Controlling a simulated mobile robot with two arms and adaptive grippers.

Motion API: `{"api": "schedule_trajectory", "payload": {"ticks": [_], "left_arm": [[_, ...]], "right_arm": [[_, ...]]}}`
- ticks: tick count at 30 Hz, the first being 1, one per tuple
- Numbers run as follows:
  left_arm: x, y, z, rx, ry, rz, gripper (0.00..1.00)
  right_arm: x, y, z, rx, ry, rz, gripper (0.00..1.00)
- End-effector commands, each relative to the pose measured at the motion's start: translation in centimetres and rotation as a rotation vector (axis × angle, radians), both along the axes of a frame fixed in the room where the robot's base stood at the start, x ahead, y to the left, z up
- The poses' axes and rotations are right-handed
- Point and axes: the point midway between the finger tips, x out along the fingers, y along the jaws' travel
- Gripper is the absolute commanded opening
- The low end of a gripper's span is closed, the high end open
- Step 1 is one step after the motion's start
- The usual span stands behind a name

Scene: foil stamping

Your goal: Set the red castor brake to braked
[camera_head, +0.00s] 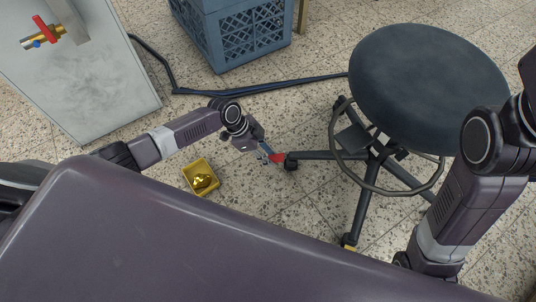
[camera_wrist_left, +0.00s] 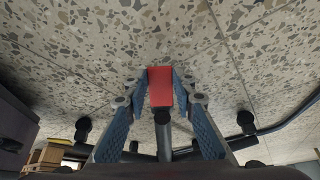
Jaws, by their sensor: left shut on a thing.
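The red castor brake (camera_head: 277,158) is a small red tab on a castor (camera_head: 291,165) at the left end of one leg of the stool (camera_head: 428,85). My left gripper (camera_head: 268,156) is at the tab from the left, low over the floor. In the left wrist view the red brake (camera_wrist_left: 160,87) sits between the two blue-grey fingers of the gripper (camera_wrist_left: 160,80), which are shut on it. The tab's angle, up or down, is hard to tell. My right arm shows at the right, but its gripper is out of view.
A yellow bin (camera_head: 189,184) with a gold-coloured thing in it stands on the floor left of my left gripper. A blue crate (camera_head: 250,42) and a dark bent bar (camera_head: 260,85) lie behind. A grey cabinet (camera_head: 85,85) with a red-handled valve (camera_head: 46,30) stands at the left.

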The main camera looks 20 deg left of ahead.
Motion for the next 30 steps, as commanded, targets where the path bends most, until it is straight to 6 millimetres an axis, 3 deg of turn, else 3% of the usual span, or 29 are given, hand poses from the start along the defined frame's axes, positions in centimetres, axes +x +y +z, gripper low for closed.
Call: {"api": "schedule_trajectory", "payload": {"ticks": [3, 4, 8, 20, 30], "left_arm": [[-0.1, -0.1, 0.0, -0.001, 0.001, -0.001, 0.00], [-0.1, -0.1, 0.0, -0.001, 0.001, -0.001, 0.26], [-0.1, -0.1, 0.0, 0.000, 0.002, -0.001, 0.41], [0.0, 0.3, 0.6, 0.001, -0.001, 0.000, 0.42], [-0.8, 3.2, 6.3, 0.004, -0.001, 0.000, 0.42]], "right_arm": [[0.0, 0.0, 0.0, 0.000, 0.000, 0.000, 0.54], [0.0, 0.0, 0.0, 0.000, 0.000, 0.000, 0.54], [0.0, 0.0, 0.0, 0.000, 0.000, 0.000, 0.54], [0.0, 0.0, 0.0, 0.001, 0.000, 0.000, 0.54], [0.0, 0.0, 0.0, 0.001, 0.000, 0.000, 0.54]]}}
